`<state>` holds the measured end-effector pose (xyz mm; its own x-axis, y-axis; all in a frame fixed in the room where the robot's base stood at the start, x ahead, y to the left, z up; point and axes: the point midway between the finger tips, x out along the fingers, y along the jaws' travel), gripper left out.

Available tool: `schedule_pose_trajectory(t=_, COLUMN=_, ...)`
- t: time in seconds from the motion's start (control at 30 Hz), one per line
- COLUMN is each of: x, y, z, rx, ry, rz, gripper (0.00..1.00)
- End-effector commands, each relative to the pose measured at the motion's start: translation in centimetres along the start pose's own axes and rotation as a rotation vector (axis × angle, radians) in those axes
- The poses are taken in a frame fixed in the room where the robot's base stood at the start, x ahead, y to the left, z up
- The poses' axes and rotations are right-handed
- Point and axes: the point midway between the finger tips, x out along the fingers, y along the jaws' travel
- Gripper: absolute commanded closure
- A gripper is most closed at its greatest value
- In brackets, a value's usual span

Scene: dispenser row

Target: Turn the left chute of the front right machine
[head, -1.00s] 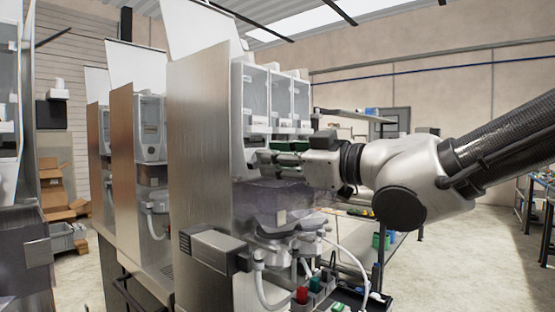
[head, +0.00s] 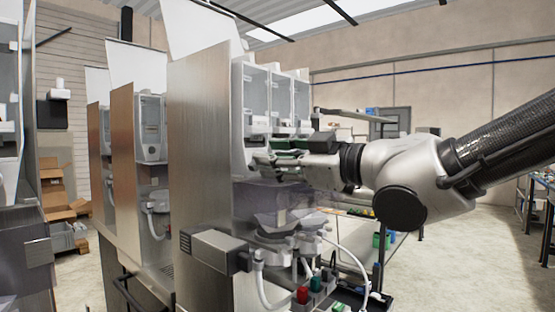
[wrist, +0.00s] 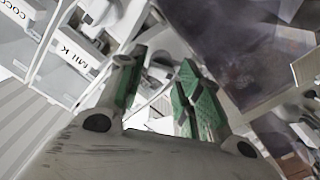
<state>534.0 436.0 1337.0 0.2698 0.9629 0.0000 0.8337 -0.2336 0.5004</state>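The front right machine (head: 200,150) has a brushed metal side panel and a row of clear canisters (head: 273,100) with white chutes below. The left chute (head: 252,141) shows as a pale part under the leftmost canister, partly hidden by my gripper. My gripper (head: 268,161) is at chute height in front of this machine, rolled to a slant. In the wrist view its two green-padded fingers stand apart (wrist: 160,62). A pale grey-white part (wrist: 158,74) shows between and beyond them. I cannot tell whether the fingers touch it.
In the wrist view a canister labelled MILK (wrist: 72,50) is close on the left. A smoky clear housing (wrist: 255,55) is on the right. Below my gripper are mixing bowls (head: 285,228), hoses and a grey box (head: 215,250).

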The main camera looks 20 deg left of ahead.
Motion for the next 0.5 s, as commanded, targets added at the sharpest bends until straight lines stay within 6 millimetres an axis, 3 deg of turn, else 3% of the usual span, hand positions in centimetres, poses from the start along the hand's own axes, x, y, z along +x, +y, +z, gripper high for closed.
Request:
schedule_pose_trajectory(t=0.37, x=-0.2, y=0.0, z=0.0, rx=0.000, ry=0.000, rz=0.000, gripper=0.52)
schedule_pose_trajectory(t=0.5, x=-1.7, y=0.1, z=-0.1, rx=-0.001, ry=0.001, rz=0.001, gripper=0.52)
